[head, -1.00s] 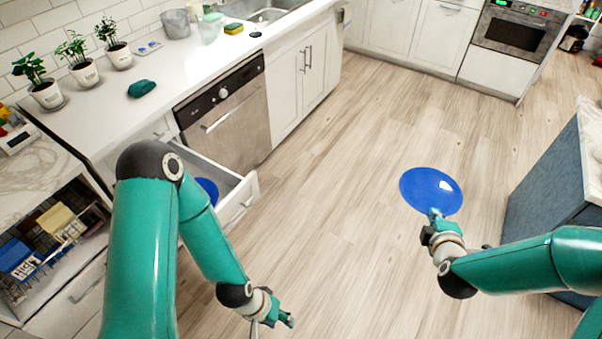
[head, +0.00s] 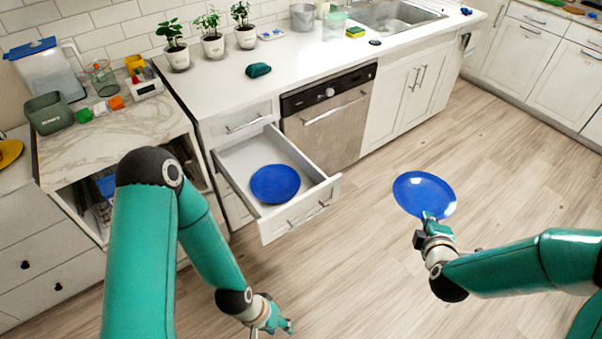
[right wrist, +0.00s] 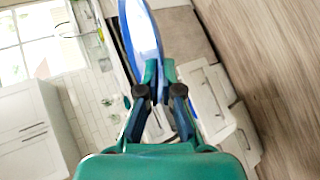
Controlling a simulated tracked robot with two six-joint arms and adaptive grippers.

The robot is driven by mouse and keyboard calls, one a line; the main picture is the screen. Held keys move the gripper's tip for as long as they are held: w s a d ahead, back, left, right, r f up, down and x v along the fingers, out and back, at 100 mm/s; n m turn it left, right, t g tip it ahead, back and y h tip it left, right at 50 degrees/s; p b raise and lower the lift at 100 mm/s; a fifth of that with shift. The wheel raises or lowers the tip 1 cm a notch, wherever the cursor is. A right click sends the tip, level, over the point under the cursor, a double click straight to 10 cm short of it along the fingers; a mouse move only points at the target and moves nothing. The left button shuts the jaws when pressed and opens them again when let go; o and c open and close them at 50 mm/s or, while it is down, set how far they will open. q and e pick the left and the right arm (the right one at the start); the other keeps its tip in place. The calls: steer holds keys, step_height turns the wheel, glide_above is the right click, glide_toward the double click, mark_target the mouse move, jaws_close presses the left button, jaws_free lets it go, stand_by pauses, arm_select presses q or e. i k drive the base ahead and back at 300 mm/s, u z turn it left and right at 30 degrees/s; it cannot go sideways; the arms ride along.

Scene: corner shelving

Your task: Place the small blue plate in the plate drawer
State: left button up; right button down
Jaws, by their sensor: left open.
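A blue plate (head: 424,192) is held by its near edge in my right gripper (head: 430,222), out over the floor to the right of the drawer. In the right wrist view the fingers (right wrist: 160,72) are shut on the plate (right wrist: 142,32), seen nearly edge-on. The plate drawer (head: 232,160) is pulled open below the counter. Another blue plate (head: 275,184) lies in it. My left gripper (head: 276,322) is open and empty, low in front of the drawer, with its arm across the left of the view.
A dishwasher (head: 335,135) is just right of the drawer. The counter (head: 300,65) above holds potted plants (head: 212,40) and a dark green cloth-like item (head: 259,70). The floor (head: 370,255) between my arms is clear.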

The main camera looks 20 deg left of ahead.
mark_target(258, 156)
steer(key=u, duration=0.55)
steer(key=i, duration=1)
steer(key=u, duration=0.1)
